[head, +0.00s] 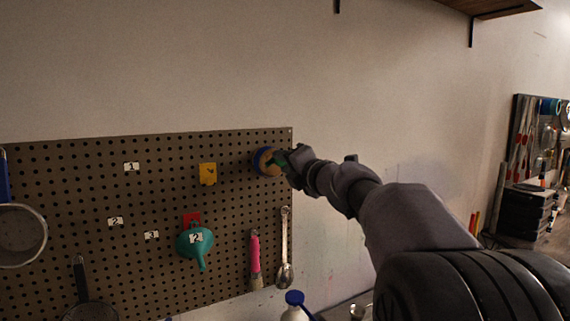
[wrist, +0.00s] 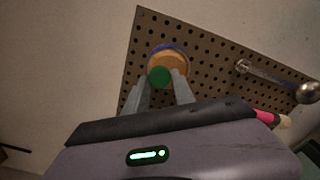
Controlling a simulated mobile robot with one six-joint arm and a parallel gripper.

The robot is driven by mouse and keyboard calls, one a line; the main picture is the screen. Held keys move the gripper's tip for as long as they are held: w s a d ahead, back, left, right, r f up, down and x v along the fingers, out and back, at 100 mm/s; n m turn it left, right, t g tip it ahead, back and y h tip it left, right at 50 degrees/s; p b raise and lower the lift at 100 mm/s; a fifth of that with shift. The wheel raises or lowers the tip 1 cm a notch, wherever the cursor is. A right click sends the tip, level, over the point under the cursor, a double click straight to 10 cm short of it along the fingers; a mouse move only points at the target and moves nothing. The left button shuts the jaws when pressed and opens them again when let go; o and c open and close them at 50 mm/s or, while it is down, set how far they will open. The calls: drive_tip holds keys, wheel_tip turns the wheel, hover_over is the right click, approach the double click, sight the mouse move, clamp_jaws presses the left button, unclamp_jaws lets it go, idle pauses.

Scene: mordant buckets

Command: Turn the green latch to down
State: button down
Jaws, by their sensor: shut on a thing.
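The green latch (wrist: 159,77) shows its round end in the wrist view, in front of an orange disc (wrist: 169,61) with a blue rim. The disc is mounted near the upper right corner of the pegboard (head: 130,200), where it also shows in the head view (head: 264,161). My gripper (head: 284,160) reaches to the disc from the right. In the wrist view its two fingers (wrist: 162,84) stand on either side of the green end and are shut on it. The fingers and wrist hide part of the latch in the head view, so its angle is hard to tell.
A yellow hook (head: 208,174), a teal funnel (head: 194,240) on a red holder, a pink-handled tool (head: 254,256) and a metal spoon (head: 285,250) hang on the board. A white bottle with a blue cap (head: 294,306) stands below. The wall right of the board is bare.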

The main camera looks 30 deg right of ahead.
drive_tip(key=c, duration=1.1)
unclamp_jaws()
drive_tip(key=shift+o, duration=0.2)
drive_tip(key=s, duration=1.7)
drive_tip(key=shift+s+d, duration=0.2)
drive_tip(key=shift+d, duration=0.05)
